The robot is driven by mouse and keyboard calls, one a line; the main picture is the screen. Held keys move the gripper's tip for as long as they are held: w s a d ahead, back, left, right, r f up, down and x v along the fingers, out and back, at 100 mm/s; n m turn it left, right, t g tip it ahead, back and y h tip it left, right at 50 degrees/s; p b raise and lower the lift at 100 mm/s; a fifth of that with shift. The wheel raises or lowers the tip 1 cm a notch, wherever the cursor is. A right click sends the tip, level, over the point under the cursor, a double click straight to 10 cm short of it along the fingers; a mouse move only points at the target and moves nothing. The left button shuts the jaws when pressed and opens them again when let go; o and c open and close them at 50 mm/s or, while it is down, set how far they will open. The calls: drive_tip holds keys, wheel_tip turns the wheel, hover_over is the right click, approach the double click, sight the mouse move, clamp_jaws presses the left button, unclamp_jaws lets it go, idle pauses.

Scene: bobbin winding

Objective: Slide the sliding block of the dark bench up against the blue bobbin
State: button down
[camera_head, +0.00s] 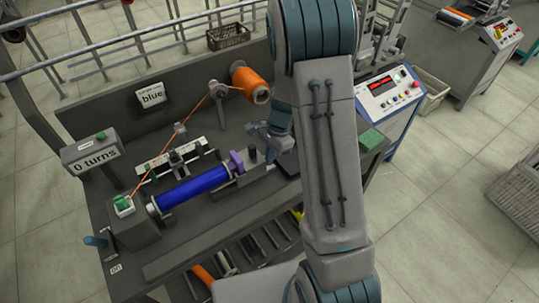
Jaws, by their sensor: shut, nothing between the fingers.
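The blue bobbin (193,188) lies lengthwise on the dark bench (205,245), its left end at the grey headstock box (137,228). The sliding block (252,174) is grey and sits at the bobbin's right end, with a purple piece (237,162) standing at its left side. Whether block and bobbin touch is too small to tell. My gripper (262,146) is shut and empty, just behind and right of the purple piece. My arm hides part of the bench to the right, and the fingertips are hard to make out.
An orange thread spool (250,84) stands at the back, its thread running down to the left. A thread guide on a rail (178,160) lies behind the bobbin. Signs read "blue" (151,95) and "0 turns" (92,156). A control panel (390,90) stands at right.

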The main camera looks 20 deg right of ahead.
drive_tip(key=shift+s+a, duration=0.15)
drive_tip(key=shift+a, duration=0.25)
drive_tip(key=shift+d, duration=0.45)
drive_tip(key=d, duration=0.1)
drive_tip(key=w+d, duration=0.1)
drive_tip(key=d, duration=0.1)
drive_tip(key=shift+w+d, duration=0.15)
drive_tip(key=shift+w, duration=0.05)
drive_tip(key=v, duration=1)
drive_tip(key=shift+d+b, duration=0.25)
drive_tip(key=shift+b, duration=0.2)
drive_tip(key=s+a+r+n+t+h, duration=0.1)
drive_tip(key=s+a+r+n, duration=0.1)
drive_tip(key=s, duration=0.4)
drive_tip(key=s+a+r+n+t, duration=0.1)
drive_tip(key=s+a+r+n, duration=0.1)
drive_tip(key=s+r+n, duration=0.3)
drive_tip(key=s+a+r+n+t+h, duration=0.1)
drive_tip(key=s+a+r+n, duration=0.1)
drive_tip(key=s+n, duration=0.5)
drive_tip(key=shift+s+a+r+t+h, duration=0.35)
drive_tip(key=shift+s+r, duration=0.4)
drive_tip(key=shift+s, duration=0.45)
drive_tip(key=shift+d, duration=0.1)
